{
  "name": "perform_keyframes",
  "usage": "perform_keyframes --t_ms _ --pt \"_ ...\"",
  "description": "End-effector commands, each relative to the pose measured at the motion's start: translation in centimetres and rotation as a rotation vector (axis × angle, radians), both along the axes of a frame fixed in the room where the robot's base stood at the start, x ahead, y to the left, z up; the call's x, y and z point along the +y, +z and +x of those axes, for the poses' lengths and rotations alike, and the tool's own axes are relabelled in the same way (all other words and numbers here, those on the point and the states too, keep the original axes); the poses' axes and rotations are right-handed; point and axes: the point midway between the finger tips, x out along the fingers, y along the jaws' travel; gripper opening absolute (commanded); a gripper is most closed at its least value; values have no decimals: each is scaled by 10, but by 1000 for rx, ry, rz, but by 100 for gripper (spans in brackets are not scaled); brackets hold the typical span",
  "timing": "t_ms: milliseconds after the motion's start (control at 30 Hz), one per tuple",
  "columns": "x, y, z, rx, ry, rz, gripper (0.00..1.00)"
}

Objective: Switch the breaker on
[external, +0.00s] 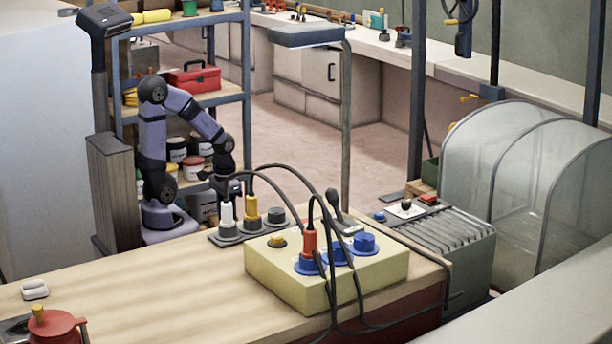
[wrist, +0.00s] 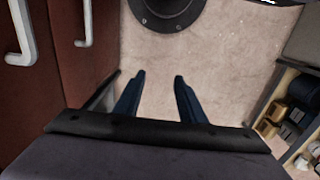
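A pale yellow power box (external: 285,283) stands on the wooden bench in the external view. It carries a red plug (external: 310,243), blue round sockets (external: 364,242) and a small yellow-topped knob (external: 277,241). A grey fitting (external: 347,228) shows at its back edge, partly behind cables. I cannot tell which part is the breaker or how it is set. My gripper (external: 226,186) is beyond the bench, left of the box and close to the white plug (external: 227,214). In the wrist view my gripper (wrist: 160,78) has its two blue fingers apart, with nothing between them.
A dark socket strip (external: 226,239) holds the white plug and a yellow plug (external: 251,208). Black cables (external: 333,290) loop over the box and bench front. A lamp post (external: 346,130) rises behind.

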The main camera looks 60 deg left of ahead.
Motion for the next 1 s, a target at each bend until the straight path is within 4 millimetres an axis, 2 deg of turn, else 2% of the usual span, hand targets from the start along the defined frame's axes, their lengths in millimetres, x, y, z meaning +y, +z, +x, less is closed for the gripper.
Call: perform_keyframes --t_ms 33,133,267,367,567,800,1000 --pt "0 0 0 1 1 -1 23" --pt "-3 2 -1 9 10 -13 0" --pt "-13 7 -2 35 47 -58 0" --pt "-29 13 -3 70 96 -121 0" --pt "-76 37 2 156 235 -318 0" --pt "-138 81 33 229 419 -609 0" --pt "-174 122 73 243 552 -838 0"
